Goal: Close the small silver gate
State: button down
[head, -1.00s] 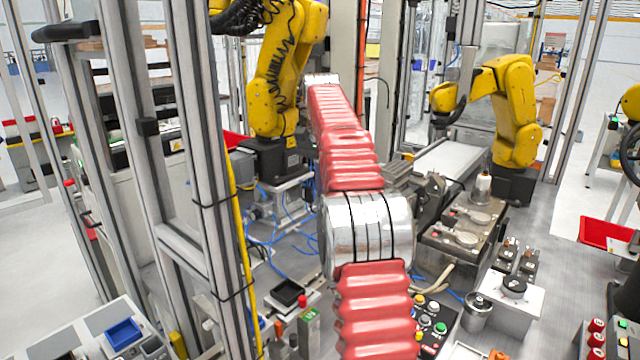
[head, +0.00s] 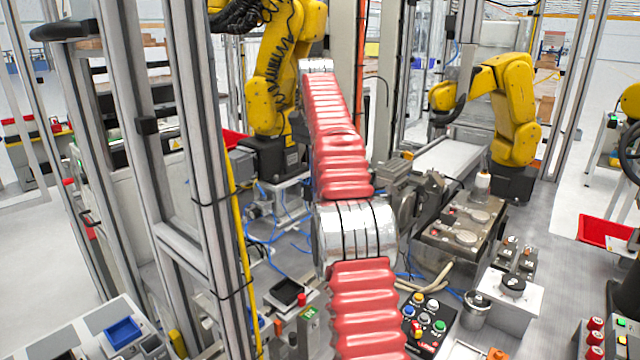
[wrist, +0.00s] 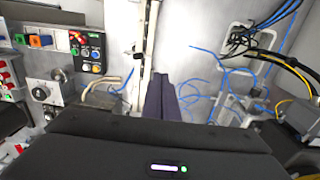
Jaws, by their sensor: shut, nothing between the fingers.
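Silver-framed panels with upright posts (head: 190,160) stand at the left in the head view. I cannot tell for sure which part is the small silver gate, or whether it is open. My gripper (wrist: 161,84) shows in the wrist view as two dark fingers side by side, shut and empty. A pale floor or panel with blue cables lies beyond the fingertips. In the head view my red and silver arm reaches away up the middle, and the gripper at its end is hidden. I see no contact between the fingers and anything.
A yellow robot arm (head: 272,90) stands just left of my arm, and another yellow arm (head: 512,110) stands at the right. A button panel (head: 428,322) and a metal workbench (head: 462,225) are right of my arm. Loose blue cables (wrist: 225,80) lie ahead of the fingers.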

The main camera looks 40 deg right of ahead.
jog(key=s+d+r+m+t, duration=0.1)
jog(key=s+d+r+m, duration=0.1)
jog(key=s+r, duration=0.3)
jog(key=s+d+r+m+t, duration=0.1)
jog(key=s+d+r+m, duration=0.15)
jog(key=s, duration=0.45)
notch_tip(320, 180, down, 6)
jog(key=a+m+t+y, duration=0.1)
jog(key=m+t, duration=0.1)
jog(key=m, duration=1.1)
jog(key=shift+s+a, duration=0.2)
jog(key=shift+s, duration=0.1)
jog(key=shift+m, duration=0.25)
